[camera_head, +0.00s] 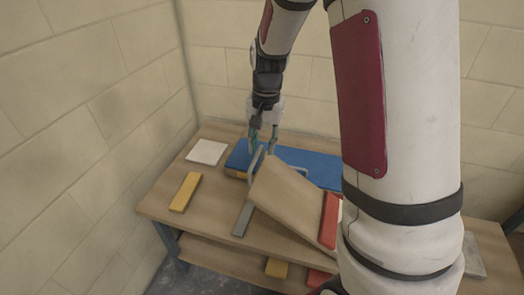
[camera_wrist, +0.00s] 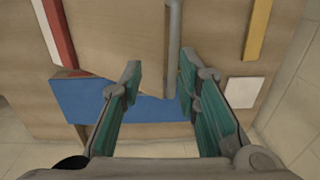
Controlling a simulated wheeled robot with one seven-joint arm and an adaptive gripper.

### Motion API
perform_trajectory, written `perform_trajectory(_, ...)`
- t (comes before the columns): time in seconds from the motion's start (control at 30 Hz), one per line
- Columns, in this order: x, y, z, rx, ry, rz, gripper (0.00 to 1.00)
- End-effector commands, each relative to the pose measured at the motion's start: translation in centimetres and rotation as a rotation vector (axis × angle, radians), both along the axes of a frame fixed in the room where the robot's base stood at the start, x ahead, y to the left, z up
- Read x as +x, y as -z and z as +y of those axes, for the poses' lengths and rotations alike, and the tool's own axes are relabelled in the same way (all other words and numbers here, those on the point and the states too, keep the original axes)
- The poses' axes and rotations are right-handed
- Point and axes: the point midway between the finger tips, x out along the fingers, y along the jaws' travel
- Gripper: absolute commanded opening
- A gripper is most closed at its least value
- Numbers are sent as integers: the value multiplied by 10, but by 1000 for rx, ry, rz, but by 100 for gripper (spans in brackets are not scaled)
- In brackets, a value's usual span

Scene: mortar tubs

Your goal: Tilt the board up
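The wooden board (camera_head: 288,198) is on the table, set askew, with a red strip (camera_head: 329,220) along its right end. I cannot tell for sure whether its left edge rests or is raised. In the wrist view the board (camera_wrist: 115,35) fills the upper left, its edge overlapping a blue slab (camera_wrist: 85,98). My gripper (camera_head: 263,140) is above the board's far left corner, near a grey loop-like rod (camera_head: 257,160). In the wrist view my gripper (camera_wrist: 160,80) has its fingers apart, with a grey bar's end (camera_wrist: 172,60) seen between them; no grip on it shows.
A blue slab (camera_head: 322,169) lies behind the board. A white tile (camera_head: 206,152) and a yellow strip (camera_head: 185,192) lie on the table's left. A grey bar (camera_head: 243,219) lies beside the board. Block walls (camera_head: 95,105) close off the left and back.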

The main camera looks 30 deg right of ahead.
Motion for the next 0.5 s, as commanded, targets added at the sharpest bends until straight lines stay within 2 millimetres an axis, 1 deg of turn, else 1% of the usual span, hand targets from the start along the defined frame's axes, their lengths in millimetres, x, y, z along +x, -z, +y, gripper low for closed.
perform_trajectory(0.03, 1, -12, -1, -1, 0, -6, 30)
perform_trajectory(0.23, -1, -53, -3, -1, 1, -5, 30)
perform_trajectory(0.4, -3, -77, -4, -1, 2, -3, 30)
perform_trajectory(0.5, -4, -85, -4, -1, 2, -1, 30)
